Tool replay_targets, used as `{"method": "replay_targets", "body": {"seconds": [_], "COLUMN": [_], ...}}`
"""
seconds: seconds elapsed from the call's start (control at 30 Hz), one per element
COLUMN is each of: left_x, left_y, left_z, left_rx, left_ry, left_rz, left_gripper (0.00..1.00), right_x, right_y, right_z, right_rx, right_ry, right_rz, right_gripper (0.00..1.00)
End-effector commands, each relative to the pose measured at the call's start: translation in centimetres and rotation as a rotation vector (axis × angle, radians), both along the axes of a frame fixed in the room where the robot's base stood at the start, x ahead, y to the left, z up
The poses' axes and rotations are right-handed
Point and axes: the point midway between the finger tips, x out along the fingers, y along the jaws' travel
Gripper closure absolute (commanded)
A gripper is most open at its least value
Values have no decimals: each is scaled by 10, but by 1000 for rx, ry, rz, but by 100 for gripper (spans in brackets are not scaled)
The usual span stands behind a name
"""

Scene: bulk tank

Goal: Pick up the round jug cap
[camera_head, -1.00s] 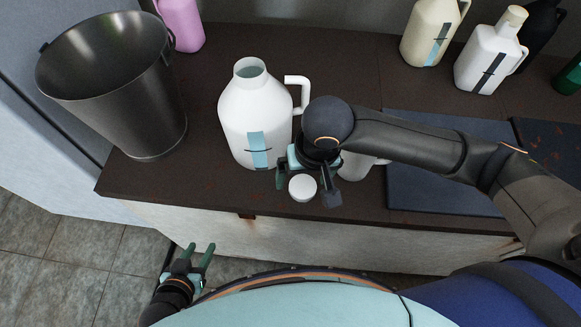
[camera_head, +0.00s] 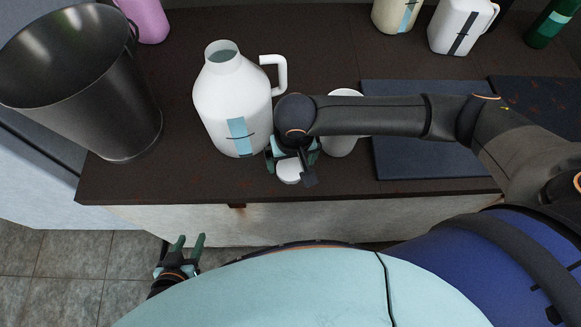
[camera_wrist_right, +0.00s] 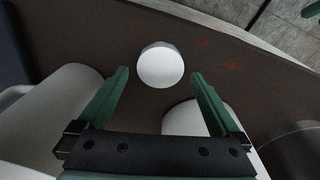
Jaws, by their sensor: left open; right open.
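The round white jug cap (camera_head: 288,171) lies on the dark brown counter near its front edge. It also shows in the right wrist view (camera_wrist_right: 160,65), just beyond and between the open fingertips. My right gripper (camera_head: 292,168) is open above the cap, partly covering it in the head view; in the wrist view its green fingers (camera_wrist_right: 160,75) stand on either side with nothing between them. The open white jug (camera_head: 225,100) with a blue label stands upright just left of my right gripper. My left gripper (camera_head: 187,242) is open and empty, low in front of the counter.
A white mug-like container (camera_head: 342,145) stands just right of my right gripper. A metal bucket (camera_head: 85,85) stands at the left. Dark blue mats (camera_head: 420,160) lie at the right. Several bottles stand at the back. The counter's front edge (camera_head: 200,198) is close to the cap.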

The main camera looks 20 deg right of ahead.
Motion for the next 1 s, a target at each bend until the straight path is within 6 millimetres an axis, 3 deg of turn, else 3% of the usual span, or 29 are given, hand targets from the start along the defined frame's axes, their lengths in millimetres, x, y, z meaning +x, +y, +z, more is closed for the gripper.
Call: {"method": "replay_targets", "body": {"seconds": [0.2, 0.47, 1.0], "left_x": [0, 0, 2], "left_y": [0, 0, 0], "left_z": [-5, -4, -4], "left_rx": [0, 0, 0], "left_ry": [0, -1, -4], "left_rz": [0, 0, 0], "left_gripper": [53, 53, 53], "right_x": [5, 5, 5], "right_y": [0, 0, 0], "right_z": [-27, -29, -29], "right_rx": [0, 1, 1], "right_ry": [0, -1, -1], "right_rz": [2, 2, 2], "right_gripper": [0, 0, 60]}}
